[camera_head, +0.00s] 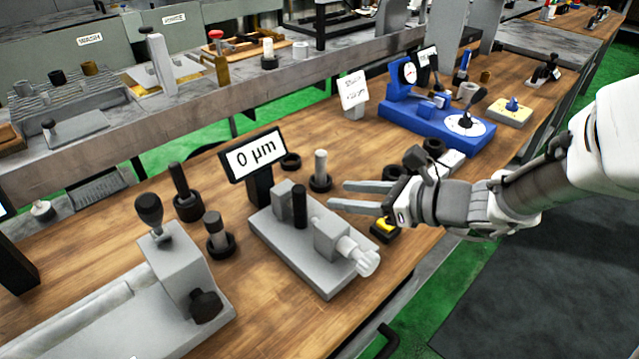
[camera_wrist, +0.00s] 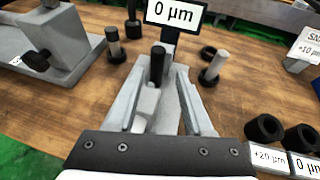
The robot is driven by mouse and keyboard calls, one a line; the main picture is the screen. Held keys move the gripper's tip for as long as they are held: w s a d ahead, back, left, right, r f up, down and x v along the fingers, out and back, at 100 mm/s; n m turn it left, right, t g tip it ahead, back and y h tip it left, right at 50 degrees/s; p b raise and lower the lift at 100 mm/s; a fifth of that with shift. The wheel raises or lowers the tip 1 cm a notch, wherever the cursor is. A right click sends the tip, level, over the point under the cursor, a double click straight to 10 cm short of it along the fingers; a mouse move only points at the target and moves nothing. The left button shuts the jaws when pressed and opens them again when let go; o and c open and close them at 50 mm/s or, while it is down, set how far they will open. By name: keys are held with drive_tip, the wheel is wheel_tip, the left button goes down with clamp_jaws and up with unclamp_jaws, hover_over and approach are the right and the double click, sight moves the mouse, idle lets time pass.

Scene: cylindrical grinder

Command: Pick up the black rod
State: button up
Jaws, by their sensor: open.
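A black rod (camera_head: 300,206) stands upright in the grey measuring fixture (camera_head: 285,250), between its two raised blocks. In the wrist view the black rod (camera_wrist: 157,64) appears between my finger ends, beyond them. My gripper (camera_head: 338,195) is open and empty, to the right of the rod in the head view, fingers pointing left toward it. A gap remains between the fingertips and the rod. The gripper also shows in the wrist view (camera_wrist: 162,72). Another dark rod (camera_head: 179,180) stands in a black round base further left.
A "0 µm" sign (camera_head: 253,154) stands behind the fixture. A grey pin in a black base (camera_head: 320,172) is close to my fingers. A dark-topped pin (camera_head: 217,235) stands left of the fixture. A blue gauge stand (camera_head: 437,115) is further back.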

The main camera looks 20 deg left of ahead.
sight(305, 192)
drive_tip(key=x, duration=0.4)
drive_tip(key=b+x, duration=0.1)
drive_tip(key=x, duration=0.3)
drive_tip(key=b+x, duration=0.1)
drive_tip(key=x, duration=0.3)
drive_tip(key=shift+s+f, duration=0.1)
drive_tip(key=shift+s, duration=0.15)
drive_tip(key=shift+d, duration=0.1)
clamp_jaws()
idle(0.8)
